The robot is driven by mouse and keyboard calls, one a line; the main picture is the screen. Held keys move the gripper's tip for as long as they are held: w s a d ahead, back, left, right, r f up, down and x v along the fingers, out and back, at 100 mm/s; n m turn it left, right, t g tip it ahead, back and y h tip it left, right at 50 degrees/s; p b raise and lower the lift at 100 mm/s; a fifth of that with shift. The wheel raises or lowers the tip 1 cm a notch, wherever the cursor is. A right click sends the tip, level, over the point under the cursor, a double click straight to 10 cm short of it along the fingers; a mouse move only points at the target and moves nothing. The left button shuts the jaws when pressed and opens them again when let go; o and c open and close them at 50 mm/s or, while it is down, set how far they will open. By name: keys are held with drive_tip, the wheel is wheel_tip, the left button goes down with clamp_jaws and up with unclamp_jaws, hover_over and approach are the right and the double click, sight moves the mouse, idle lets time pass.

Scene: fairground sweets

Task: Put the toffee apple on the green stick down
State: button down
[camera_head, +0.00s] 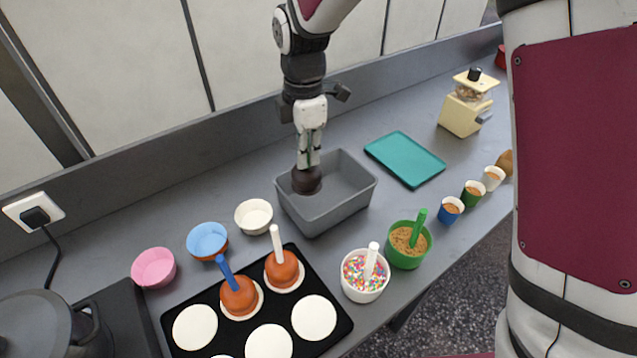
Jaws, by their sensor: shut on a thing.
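My gripper (308,160) points down and is shut on the green stick of a toffee apple (306,181). Only a little green shows between the fingers. The apple is dark brown and hangs below the fingertips, over the left back part of the grey bin (310,222). I cannot tell whether it touches the bin. Two orange-brown toffee apples stand on white discs in the black tray (338,300): one with a blue stick (239,295), one with a white stick (283,270).
Pink (153,268), blue (207,241) and white (254,216) bowls stand left of the bin. Tubs of sprinkles (364,280) and brown crumbs (408,246) stand in front. A teal tray (405,159) lies right, with small cups and a cream grinder (466,108) beyond. A dark pot (45,325) is front left.

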sight(307, 184)
wheel_tip(307, 184, down, 9)
drive_tip(key=shift+p, duration=0.45)
drive_tip(key=shift+f, duration=0.2)
drive_tip(key=c, duration=1.7)
unclamp_jaws()
drive_tip(key=shift+s, duration=0.1)
drive_tip(key=shift+r, duration=0.15)
wheel_tip(307, 184, up, 12)
drive_tip(key=shift+r+b, duration=0.1)
drive_tip(key=shift+b, duration=0.6)
drive_tip(key=o, duration=1.7)
